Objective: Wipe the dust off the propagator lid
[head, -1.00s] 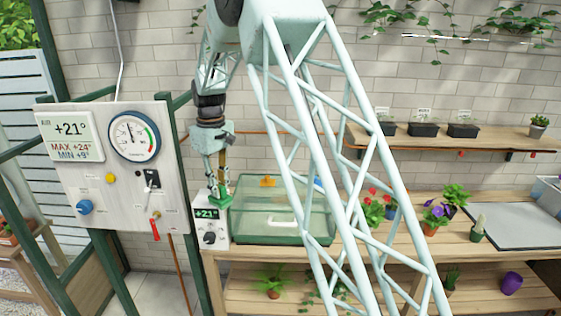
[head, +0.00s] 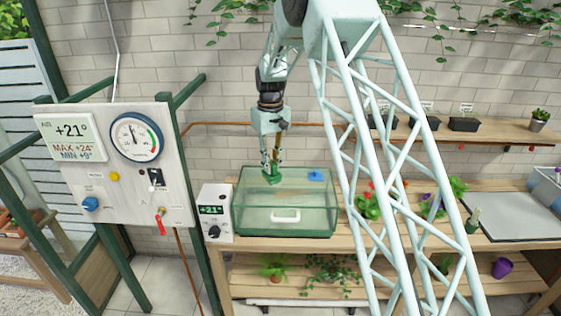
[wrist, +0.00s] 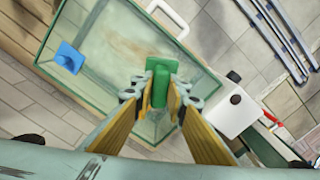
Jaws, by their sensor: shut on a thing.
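The propagator (head: 286,216) is a clear box with green edges and a white front handle, standing on the bench. Its clear lid (head: 300,190) has a pale brown dust smear, visible on the lid in the wrist view (wrist: 135,45). A blue fitting (head: 316,175) sits on the lid at the right. My gripper (head: 272,168) points down over the left back part of the lid. It is shut on a green block-like wiper (wrist: 161,72), held over the lid by its end. I cannot tell whether the wiper touches the lid.
A panel with a dial gauge (head: 134,137) is further left. Potted flowers (head: 367,207) and a grey tray (head: 515,215) are on the bench to the right. A shelf (head: 480,136) with pots is behind.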

